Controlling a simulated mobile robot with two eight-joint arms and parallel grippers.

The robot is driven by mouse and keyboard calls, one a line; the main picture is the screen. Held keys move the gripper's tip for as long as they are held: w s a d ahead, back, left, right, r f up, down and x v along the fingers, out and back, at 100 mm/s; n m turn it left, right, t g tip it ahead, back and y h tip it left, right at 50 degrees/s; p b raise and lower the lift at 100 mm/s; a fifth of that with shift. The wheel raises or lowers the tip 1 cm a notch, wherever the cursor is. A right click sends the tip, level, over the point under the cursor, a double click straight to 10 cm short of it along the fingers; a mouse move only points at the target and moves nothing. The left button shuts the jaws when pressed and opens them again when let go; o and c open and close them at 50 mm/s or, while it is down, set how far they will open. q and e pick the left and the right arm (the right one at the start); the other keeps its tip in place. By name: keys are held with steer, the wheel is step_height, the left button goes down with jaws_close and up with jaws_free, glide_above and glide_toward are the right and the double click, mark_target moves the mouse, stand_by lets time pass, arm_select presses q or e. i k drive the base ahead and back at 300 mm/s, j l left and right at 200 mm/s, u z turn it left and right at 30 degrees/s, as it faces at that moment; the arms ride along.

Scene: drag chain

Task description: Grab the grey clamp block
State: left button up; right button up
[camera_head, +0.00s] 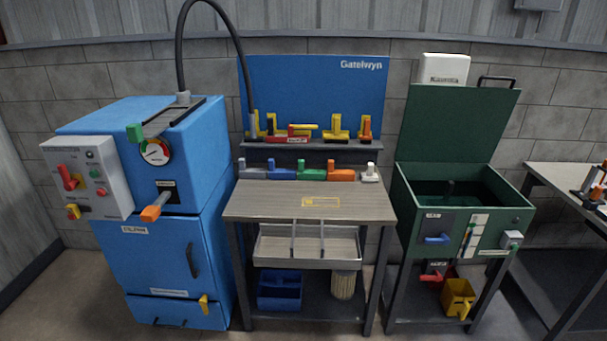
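A row of coloured blocks with upright knobs stands along the back edge of the middle workbench. At its left end is a grey block (252,173) with a pale knob, and at its right end is a small light grey or white block (370,176). I cannot tell for certain which is the grey clamp block. Between them are a blue block (281,174), a green block (312,174) and an orange block (342,175). Neither of my grippers is in view.
The workbench top (280,200) is clear in front of the blocks. A shelf (312,144) behind holds several yellow, red and orange clamps. A blue cabinet (165,255) stands left, an open-lidded green cabinet (460,220) right. A side table (560,178) is far right.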

mark_target(245, 173)
steer(key=i+j+u, duration=0.15)
steer(key=u, duration=0.55)
steer(key=i+u, duration=0.3)
steer(key=i, duration=0.45)
steer(key=i+l+u, duration=0.15)
steer(key=i+u, duration=0.2)
steer(key=i, duration=0.4)
steer(key=i+l, duration=0.1)
steer(key=i, duration=0.25)
steer(key=i+l, duration=0.1)
steer(key=i, duration=0.25)
